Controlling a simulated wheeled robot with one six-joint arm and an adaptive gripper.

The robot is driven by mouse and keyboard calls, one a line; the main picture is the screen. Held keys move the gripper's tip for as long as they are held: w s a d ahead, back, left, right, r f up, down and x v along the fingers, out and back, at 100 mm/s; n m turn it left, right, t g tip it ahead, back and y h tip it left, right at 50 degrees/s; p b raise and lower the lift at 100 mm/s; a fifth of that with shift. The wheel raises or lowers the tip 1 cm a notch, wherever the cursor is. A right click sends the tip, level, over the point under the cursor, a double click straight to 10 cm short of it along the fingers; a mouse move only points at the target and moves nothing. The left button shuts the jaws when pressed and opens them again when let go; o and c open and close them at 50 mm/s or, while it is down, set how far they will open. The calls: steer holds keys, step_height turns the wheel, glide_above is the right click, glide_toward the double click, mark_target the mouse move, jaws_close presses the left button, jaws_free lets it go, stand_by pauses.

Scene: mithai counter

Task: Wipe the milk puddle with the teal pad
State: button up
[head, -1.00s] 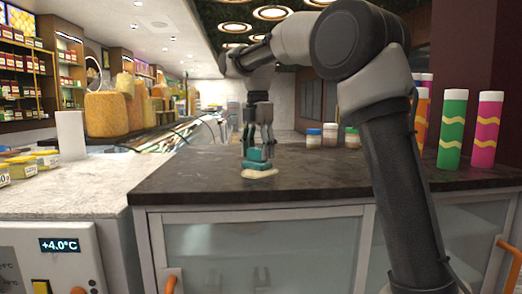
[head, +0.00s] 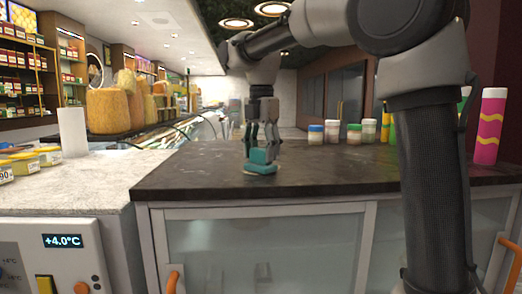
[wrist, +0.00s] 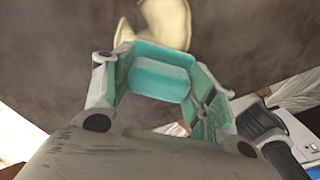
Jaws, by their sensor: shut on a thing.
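The teal pad (head: 262,157) is held in my gripper (head: 263,143), low over the dark counter near its front left part. In the wrist view the pad (wrist: 158,74) sits between the two fingers of my gripper (wrist: 160,62), which are shut on it. The cream-coloured milk puddle (wrist: 168,22) lies just beyond the pad in the wrist view. In the head view only a thin pale strip of the puddle (head: 262,175) shows at the pad's lower edge. Whether the pad presses on the counter cannot be told for certain.
The dark countertop (head: 345,172) is clear around the pad. Small jars (head: 333,132) stand at its back, and a tall pink and yellow cylinder (head: 489,126) stands at the right. A pale counter with yellow-lidded tubs (head: 48,156) lies to the left.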

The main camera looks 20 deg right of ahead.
mark_target(263, 167)
steer(key=shift+s+a+f, duration=0.1)
steer(key=shift+s+a, duration=0.1)
steer(key=shift+s, duration=0.75)
steer(key=shift+s+a, duration=0.15)
steer(key=shift+s, duration=0.75)
steer(key=shift+w+a, duration=0.2)
steer(key=shift+a, duration=0.8)
steer(key=shift+w+d, duration=0.2)
steer(key=shift+w, duration=0.75)
steer(key=shift+w+d, duration=0.15)
steer(key=shift+w, duration=0.8)
steer(key=shift+w+d, duration=0.2)
steer(key=shift+w, duration=0.75)
steer(key=shift+w+d, duration=0.2)
steer(key=shift+w, duration=0.7)
steer(key=shift+w+d, duration=0.2)
steer(key=shift+w, duration=0.75)
steer(key=shift+w+d, duration=0.15)
steer(key=shift+w, duration=0.75)
steer(key=shift+r, duration=0.2)
steer(key=shift+r, duration=2.9)
